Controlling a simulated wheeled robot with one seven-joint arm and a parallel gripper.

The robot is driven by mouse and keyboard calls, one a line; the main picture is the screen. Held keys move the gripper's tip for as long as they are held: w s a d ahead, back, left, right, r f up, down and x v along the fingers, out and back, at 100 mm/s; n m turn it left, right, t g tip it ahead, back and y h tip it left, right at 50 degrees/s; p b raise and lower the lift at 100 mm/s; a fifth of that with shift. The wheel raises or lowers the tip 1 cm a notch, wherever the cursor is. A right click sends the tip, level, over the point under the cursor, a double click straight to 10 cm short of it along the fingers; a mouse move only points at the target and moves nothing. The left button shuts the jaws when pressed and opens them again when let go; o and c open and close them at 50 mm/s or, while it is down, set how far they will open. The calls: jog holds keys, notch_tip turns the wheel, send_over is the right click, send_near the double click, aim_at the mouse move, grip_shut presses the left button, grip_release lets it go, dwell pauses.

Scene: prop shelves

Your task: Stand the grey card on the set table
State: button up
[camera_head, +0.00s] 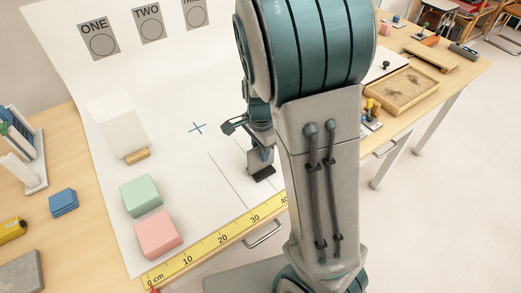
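The set table is a wooden table covered by a white sheet (185,215) that curves up at the back, with a blue cross and thin dark lines drawn on it. What looks like the grey card (259,156), a small grey upright piece with a black foot, is low over or on the sheet beside these lines. My gripper (250,130) is right above it, partly hidden behind my arm. I cannot tell whether its fingers hold the card, or whether the foot touches the sheet.
A white card (115,120) with a wooden foot, a green block (141,195) and a pink block (158,234) stand to the left. A yellow ruler (215,242) runs along the front. A blue stack (63,202) and grey slab (20,272) lie far left. The sheet's middle is clear.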

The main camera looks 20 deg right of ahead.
notch_tip(320, 180, up, 11)
jog(key=shift+s+r+p, duration=0.1)
jog(key=shift+r+p, duration=0.05)
jog(key=shift+p, duration=0.25)
jog(key=s+r+n+t, duration=0.2)
jog(key=s+n+t, duration=0.1)
jog(key=s+n, duration=1.1)
jog(key=shift+r, duration=0.25)
jog(key=shift+s, duration=0.1)
